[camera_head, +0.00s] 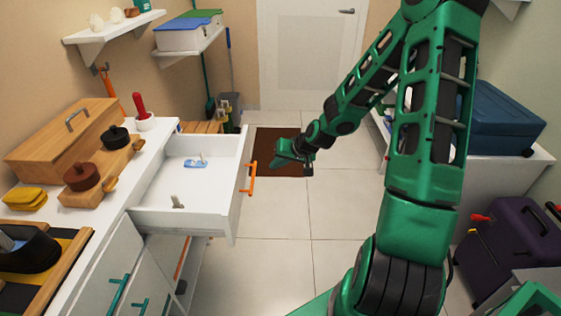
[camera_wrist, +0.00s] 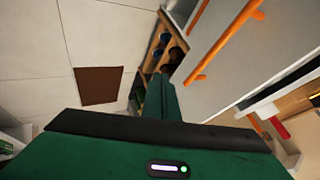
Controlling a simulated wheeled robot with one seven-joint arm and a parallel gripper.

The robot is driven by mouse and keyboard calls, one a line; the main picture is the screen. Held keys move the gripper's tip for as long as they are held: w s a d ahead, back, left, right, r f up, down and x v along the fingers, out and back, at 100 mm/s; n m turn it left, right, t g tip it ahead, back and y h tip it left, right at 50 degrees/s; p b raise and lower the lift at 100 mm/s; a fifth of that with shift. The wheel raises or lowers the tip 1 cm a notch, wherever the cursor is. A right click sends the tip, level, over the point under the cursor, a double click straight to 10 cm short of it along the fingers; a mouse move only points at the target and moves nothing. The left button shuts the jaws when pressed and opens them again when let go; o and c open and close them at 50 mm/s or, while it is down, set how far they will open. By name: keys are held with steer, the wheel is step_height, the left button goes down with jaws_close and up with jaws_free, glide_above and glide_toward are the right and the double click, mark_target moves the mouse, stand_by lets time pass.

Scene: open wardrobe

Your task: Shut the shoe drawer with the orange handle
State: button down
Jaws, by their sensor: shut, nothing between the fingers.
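The white drawer (camera_head: 190,217) with the orange handle (camera_head: 252,178) is pulled out from the left counter. Its handle is on the front panel, facing right. In the wrist view the orange handle (camera_wrist: 222,42) runs slantwise across the drawer front (camera_wrist: 262,58). My gripper (camera_head: 282,161) is shut and empty. In the head view it appears to the right of the drawer front, a little beyond the handle, with a gap between them. In the wrist view my gripper's green finger (camera_wrist: 162,100) is beside the handle; I cannot tell that they touch.
Teal-handled fronts (camera_head: 118,290) are below the counter. A brown mat (camera_head: 277,150) lies on the floor. A purple suitcase (camera_head: 512,245) stands at right. The middle tiled floor is clear.

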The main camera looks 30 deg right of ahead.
steer(key=shift+w+a, duration=0.65)
steer(key=shift+a, duration=0.3)
steer(key=shift+w+a, duration=0.6)
steer(key=shift+a, duration=0.3)
